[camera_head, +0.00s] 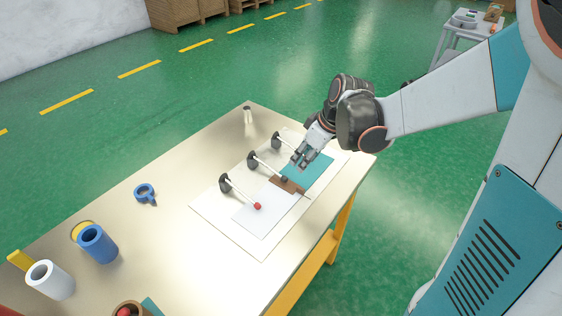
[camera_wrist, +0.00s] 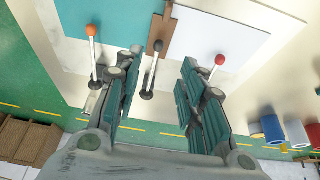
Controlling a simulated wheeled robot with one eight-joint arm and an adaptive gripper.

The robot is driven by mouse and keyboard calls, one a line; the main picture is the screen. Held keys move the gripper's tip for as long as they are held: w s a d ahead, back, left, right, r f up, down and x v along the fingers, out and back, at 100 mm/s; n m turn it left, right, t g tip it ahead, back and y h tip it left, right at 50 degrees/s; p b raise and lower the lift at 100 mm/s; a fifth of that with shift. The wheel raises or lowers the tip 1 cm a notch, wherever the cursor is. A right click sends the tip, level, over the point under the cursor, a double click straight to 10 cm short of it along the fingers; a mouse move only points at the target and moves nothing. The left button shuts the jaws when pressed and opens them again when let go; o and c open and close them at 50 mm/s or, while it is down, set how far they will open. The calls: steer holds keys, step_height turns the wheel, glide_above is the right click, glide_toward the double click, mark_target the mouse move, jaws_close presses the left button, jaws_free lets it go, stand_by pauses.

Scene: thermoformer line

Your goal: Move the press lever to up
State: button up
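Three levers stand in a row on a panel (camera_head: 222,216) on the table; no label tells which is the press lever. One has a red knob (camera_head: 257,206), which also shows in the wrist view (camera_wrist: 220,59). The middle one has a dark knob (camera_head: 284,180). The third has an orange knob (camera_wrist: 91,30), hidden by my gripper in the head view. All three rods slant from dark round bases toward the table's near right edge. My gripper (camera_head: 301,160) is open above the panel. In the wrist view, the middle lever (camera_wrist: 151,75) appears between its fingers (camera_wrist: 161,72); contact cannot be told.
The panel has white, brown (camera_head: 289,185) and teal (camera_head: 308,173) areas. A small cart (camera_head: 467,28) is far behind. The table between ring and panel is clear.

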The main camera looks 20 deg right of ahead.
mark_target(288, 180)
steer(key=b+x, duration=0.4)
steer(key=x, duration=0.9)
steer(key=shift+b, duration=0.35)
steer(key=shift+s, duration=0.1)
steer(key=shift+c, duration=0.3)
jaws_close()
